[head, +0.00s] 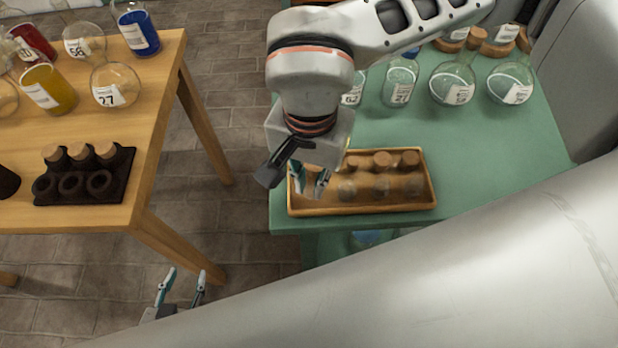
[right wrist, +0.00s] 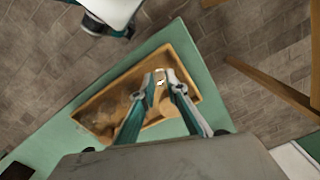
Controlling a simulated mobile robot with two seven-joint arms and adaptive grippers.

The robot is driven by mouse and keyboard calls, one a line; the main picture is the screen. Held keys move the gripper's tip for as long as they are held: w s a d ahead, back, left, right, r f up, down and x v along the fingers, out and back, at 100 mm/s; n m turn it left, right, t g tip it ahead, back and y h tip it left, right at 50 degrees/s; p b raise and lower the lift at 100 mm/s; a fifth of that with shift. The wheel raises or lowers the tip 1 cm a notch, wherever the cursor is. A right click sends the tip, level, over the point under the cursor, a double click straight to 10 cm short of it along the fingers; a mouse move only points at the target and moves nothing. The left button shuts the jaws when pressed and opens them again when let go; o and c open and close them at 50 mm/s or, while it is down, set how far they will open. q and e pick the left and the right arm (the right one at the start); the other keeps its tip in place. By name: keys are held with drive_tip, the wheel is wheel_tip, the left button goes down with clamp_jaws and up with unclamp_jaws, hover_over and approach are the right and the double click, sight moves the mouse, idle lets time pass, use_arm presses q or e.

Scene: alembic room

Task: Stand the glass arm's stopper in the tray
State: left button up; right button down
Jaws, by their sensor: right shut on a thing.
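The tray (head: 427,205) is a wooden, shallow box at the front of the green table, with several cork-topped pieces standing in it and round glassy shapes in its front row. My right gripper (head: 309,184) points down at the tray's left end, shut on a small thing. In the right wrist view the stopper (right wrist: 160,78), small and pale brown, shows between its fingertips over the tray (right wrist: 192,62). Whether it touches the tray floor I cannot tell. My left gripper (head: 184,284) is open and empty, low between the tables. Which vessel is the glass arm I cannot tell.
On the green table (head: 500,150) several labelled glass flasks (head: 452,84) stand behind the tray. The wooden table (head: 120,205) at left bears a dark rack (head: 85,190) with corks, and flasks with blue (head: 137,32), yellow (head: 50,88) and red contents. Tiled floor lies between.

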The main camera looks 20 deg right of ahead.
sight(310, 187)
drive_tip(key=shift+f, duration=0.1)
drive_tip(key=shift+f, duration=0.15)
drive_tip(key=c, duration=2)
unclamp_jaws()
wheel_tip(310, 187, up, 12)
drive_tip(key=shift+r+p, duration=0.25)
drive_tip(key=shift+p, duration=0.45)
